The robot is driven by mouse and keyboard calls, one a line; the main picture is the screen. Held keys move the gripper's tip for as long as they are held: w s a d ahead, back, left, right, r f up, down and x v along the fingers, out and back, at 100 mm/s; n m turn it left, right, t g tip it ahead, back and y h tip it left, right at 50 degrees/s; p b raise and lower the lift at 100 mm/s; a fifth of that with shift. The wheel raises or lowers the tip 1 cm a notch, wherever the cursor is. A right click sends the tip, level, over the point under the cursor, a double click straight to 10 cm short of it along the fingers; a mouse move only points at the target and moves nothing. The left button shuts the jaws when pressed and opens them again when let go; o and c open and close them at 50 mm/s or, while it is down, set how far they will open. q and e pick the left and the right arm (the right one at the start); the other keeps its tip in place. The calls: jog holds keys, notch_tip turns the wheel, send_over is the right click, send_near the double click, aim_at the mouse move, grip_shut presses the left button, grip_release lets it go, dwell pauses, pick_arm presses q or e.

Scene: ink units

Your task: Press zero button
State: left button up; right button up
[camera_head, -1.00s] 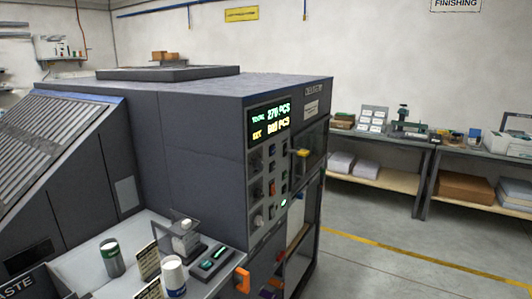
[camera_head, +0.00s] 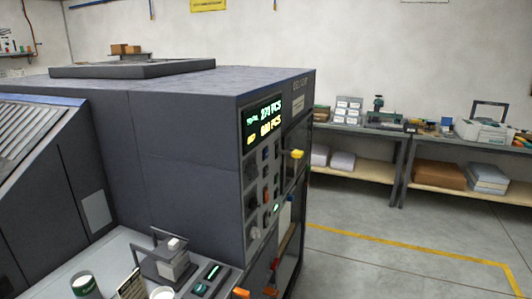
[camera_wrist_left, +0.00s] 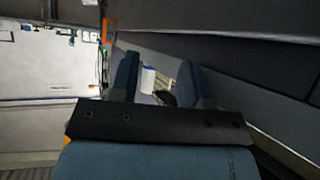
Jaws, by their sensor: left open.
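The dark grey machine (camera_head: 190,150) fills the left and middle of the head view. Its control panel (camera_head: 252,200) is on the face turned to the right and is seen at a steep angle. A lit display (camera_head: 264,121) with green and yellow text sits at the top. Below it are columns of small buttons and knobs, including a lit button (camera_head: 275,209). The labels are too small to tell which is the zero button. My left gripper (camera_wrist_left: 157,72) shows only in its wrist view, with its two blue fingers apart and nothing held. My right gripper is not in view.
A side table at the machine's lower front holds a small stand (camera_head: 172,262), a handheld device (camera_head: 207,279) and cups cut by the frame edge. A yellow knob (camera_head: 296,154) juts out beside the panel. Workbenches stand along the back wall; the floor at right is clear.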

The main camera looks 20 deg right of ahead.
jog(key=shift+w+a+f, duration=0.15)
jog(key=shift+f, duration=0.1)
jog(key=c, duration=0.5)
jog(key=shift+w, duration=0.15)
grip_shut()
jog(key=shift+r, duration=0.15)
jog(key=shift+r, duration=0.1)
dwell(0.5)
